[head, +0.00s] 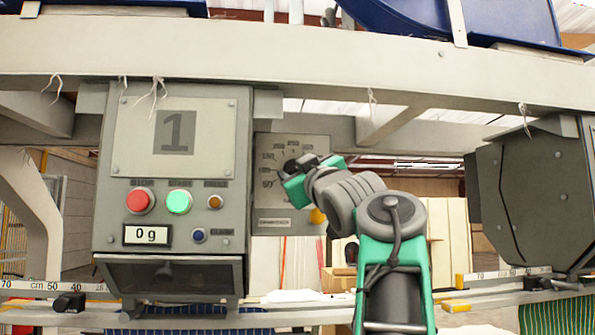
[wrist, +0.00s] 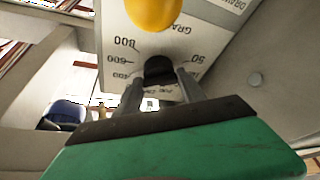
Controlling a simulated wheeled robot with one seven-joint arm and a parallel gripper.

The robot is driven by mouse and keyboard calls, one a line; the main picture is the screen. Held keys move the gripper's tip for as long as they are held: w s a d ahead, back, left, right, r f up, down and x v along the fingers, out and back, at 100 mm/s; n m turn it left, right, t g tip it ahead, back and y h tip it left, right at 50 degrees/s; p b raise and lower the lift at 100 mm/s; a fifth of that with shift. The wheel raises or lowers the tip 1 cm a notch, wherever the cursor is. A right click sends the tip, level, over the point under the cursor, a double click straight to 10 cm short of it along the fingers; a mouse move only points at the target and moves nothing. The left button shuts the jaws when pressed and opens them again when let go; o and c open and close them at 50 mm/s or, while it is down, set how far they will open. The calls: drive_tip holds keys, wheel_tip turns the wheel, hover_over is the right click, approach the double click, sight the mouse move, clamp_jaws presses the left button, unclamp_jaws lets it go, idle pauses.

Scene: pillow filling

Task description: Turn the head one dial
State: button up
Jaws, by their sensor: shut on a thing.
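The head one dial is a black knob (wrist: 158,69) on a pale scale plate (head: 322,148), just right of the grey box marked 1 (head: 118,135). Around it in the wrist view are printed numbers such as 800, 600 and 50. My gripper (wrist: 160,88) is shut on the knob, with one grey finger on each side. In the head view my gripper (head: 297,176) reaches the plate from the right and hides most of the dial. The knob's pointer cannot be made out.
A yellow knob (wrist: 153,12) sits on the same plate, close to the dial. The box carries a red button (head: 139,201), a green button (head: 179,202) and a display (head: 147,235) reading 0 g. A second grey head (head: 535,190) stands at the right.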

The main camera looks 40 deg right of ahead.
drive_tip(key=shift+c, duration=1.4)
drive_tip(key=shift+n+p, duration=0.3)
drive_tip(key=shift+n, duration=0.1)
drive_tip(key=shift+s+d+r+n+g+y+p, duration=0.1)
drive_tip(key=shift+n+g+y+p, duration=0.5)
drive_tip(key=shift+n+p, duration=1.35)
drive_tip(key=shift+w+r+n+g+y+p, duration=0.1)
drive_tip(key=shift+n+g+y+p, duration=0.1)
drive_tip(key=shift+n+y+p, duration=1.3)
drive_tip(key=shift+s+d+r+n+g+y+p, duration=0.1)
drive_tip(key=shift+n+g+y+p, duration=0.25)
drive_tip(key=shift+n+p, duration=2.05)
drive_tip(key=shift+n+b, duration=0.55)
drive_tip(key=shift+n, duration=0.1)
drive_tip(key=shift+f, duration=0.1)
